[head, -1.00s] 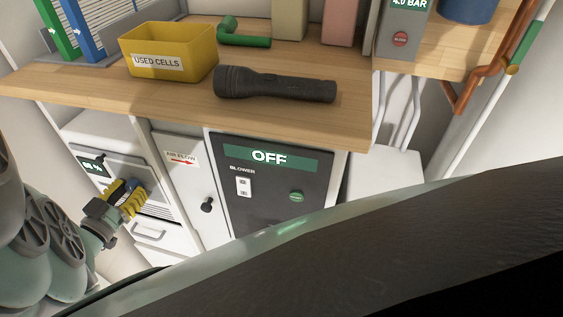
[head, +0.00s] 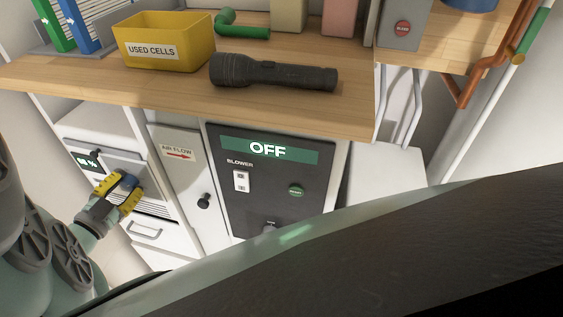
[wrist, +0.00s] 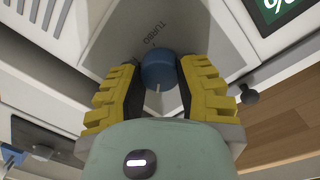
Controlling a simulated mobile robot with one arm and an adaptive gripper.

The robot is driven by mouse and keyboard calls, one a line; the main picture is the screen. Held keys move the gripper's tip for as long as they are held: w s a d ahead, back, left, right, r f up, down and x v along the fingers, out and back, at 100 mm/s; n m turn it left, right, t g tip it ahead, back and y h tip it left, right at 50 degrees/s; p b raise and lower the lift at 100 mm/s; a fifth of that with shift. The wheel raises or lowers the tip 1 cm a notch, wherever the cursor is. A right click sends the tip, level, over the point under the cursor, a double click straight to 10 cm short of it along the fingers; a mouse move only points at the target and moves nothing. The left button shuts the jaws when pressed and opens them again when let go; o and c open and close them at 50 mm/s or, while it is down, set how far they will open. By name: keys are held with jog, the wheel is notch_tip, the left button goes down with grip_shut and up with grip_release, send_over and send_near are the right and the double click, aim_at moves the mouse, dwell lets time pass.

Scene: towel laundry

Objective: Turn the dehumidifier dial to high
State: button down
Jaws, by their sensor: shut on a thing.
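The dehumidifier (head: 148,167) is the pale grey unit at the left under the bench, with a small dark percent display (head: 88,160) and a vent grille. Its round blue dial (wrist: 158,71) sits on a grey panel in the wrist view, with a pale pointer mark on it and the word TURBO beside it. My gripper (wrist: 160,76) has its yellow-and-black fingers on either side of the dial, shut on it. In the head view my gripper (head: 119,191) covers much of the dial, and the other dial labels are hidden.
A dark blower panel (head: 270,190) reading OFF and a white AIR FLOW door (head: 180,170) with a black knob stand right of the dehumidifier. The wooden bench (head: 180,100) overhangs them, holding a flashlight (head: 275,74) and a yellow USED CELLS bin (head: 190,55).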

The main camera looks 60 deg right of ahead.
jog(key=m+b, duration=0.3)
jog(key=m, duration=0.1)
jog(key=shift+s+d+f+m+b, duration=0.1)
jog(key=shift+d+m+b, duration=0.1)
jog(key=shift+m+b, duration=0.15)
jog(key=m+b, duration=0.4)
jog(key=b, duration=0.1)
jog(key=shift+f+t, duration=0.1)
jog(key=shift+t, duration=0.2)
jog(key=m+b, duration=0.6)
jog(key=b, duration=0.1)
jog(key=shift+a, duration=0.1)
jog(key=shift+m+t+b, duration=0.3)
jog(key=shift+m+b, duration=0.75)
jog(key=shift+b, duration=0.2)
jog(key=shift+r, duration=0.2)
jog(key=c, duration=0.5)
grip_release()
jog(key=shift+c, duration=0.2)
jog(key=shift+f, duration=0.1)
